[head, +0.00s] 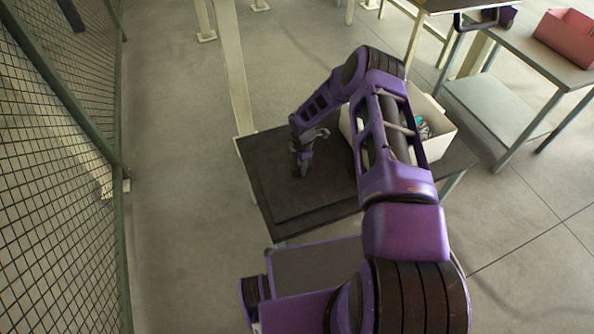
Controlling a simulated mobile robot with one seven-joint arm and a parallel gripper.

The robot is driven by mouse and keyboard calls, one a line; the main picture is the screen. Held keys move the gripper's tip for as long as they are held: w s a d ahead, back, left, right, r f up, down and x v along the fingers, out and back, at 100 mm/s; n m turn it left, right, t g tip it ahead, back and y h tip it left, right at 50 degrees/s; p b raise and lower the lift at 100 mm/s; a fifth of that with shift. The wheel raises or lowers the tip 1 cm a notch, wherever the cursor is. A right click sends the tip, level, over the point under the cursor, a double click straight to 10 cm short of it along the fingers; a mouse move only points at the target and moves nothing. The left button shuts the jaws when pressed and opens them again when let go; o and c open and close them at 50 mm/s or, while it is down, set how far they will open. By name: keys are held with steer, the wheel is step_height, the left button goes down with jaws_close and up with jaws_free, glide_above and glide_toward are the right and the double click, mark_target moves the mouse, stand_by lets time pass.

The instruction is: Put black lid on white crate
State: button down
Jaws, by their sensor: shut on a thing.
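The black lid (290,195) lies flat, or nearly flat, on the left part of a dark-topped table; I cannot tell whether it is raised at all. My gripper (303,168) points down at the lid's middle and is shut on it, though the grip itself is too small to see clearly. The white crate (437,147) stands on the same table to the right of the lid. It is open at the top and holds some teal and white things. My arm hides much of the crate's left and middle.
The dark table (458,158) carries both lid and crate. A pale post (236,75) rises by its back left corner. A mesh fence (60,170) stands at the left. A grey table (540,60) with a pink box (568,36) is at the back right. The floor between fence and table is clear.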

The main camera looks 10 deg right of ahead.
steer(key=shift+s, duration=0.15)
steer(key=shift+r+p, duration=1.25)
steer(key=shift+r, duration=1.7)
